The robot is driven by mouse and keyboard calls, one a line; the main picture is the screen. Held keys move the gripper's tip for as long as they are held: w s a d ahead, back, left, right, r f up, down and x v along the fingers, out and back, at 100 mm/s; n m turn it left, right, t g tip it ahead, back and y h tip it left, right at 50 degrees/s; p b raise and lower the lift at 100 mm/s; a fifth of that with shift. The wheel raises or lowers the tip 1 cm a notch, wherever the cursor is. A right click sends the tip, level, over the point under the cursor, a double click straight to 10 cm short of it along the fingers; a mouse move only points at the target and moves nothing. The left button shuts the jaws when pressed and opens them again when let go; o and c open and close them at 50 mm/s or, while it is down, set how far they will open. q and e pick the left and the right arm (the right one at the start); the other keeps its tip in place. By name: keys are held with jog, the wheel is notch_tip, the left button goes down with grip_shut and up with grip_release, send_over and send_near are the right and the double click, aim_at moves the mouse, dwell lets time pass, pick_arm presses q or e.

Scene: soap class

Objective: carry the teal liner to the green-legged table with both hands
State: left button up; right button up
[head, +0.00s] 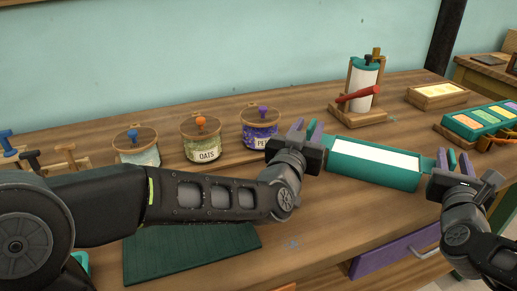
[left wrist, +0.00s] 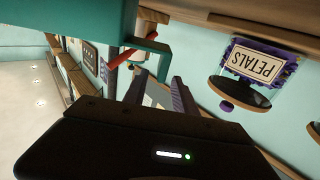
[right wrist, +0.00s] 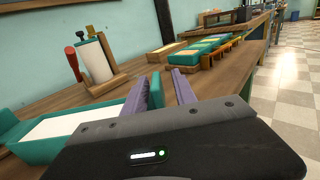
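The teal liner (head: 375,172), a long open box with a white inside, rests on the wooden table between my grippers. A teal tab and upright grip stick out at each end. My left gripper (head: 306,132) is at its left end; the purple fingers stand apart with the teal grip between them. It also shows in the left wrist view (left wrist: 158,90). My right gripper (head: 452,160) is at the right end, its fingers apart around the other teal grip; it also shows in the right wrist view (right wrist: 162,90).
Lidded jars, among them oats (head: 200,143) and petals (head: 261,130), stand behind my left arm. A paper roll stand (head: 364,95) with a red handle is behind the liner. A teal tray (head: 480,121) of coloured blocks is at right. A green mat (head: 190,252) lies in front.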

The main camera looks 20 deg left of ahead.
pick_arm(q)
jog(key=s, duration=0.2)
jog(key=s+f, duration=0.1)
jog(key=s, duration=0.2)
jog(key=shift+d, duration=0.1)
jog(key=shift+r, duration=0.1)
pick_arm(e)
jog(key=shift+a+r, duration=0.1)
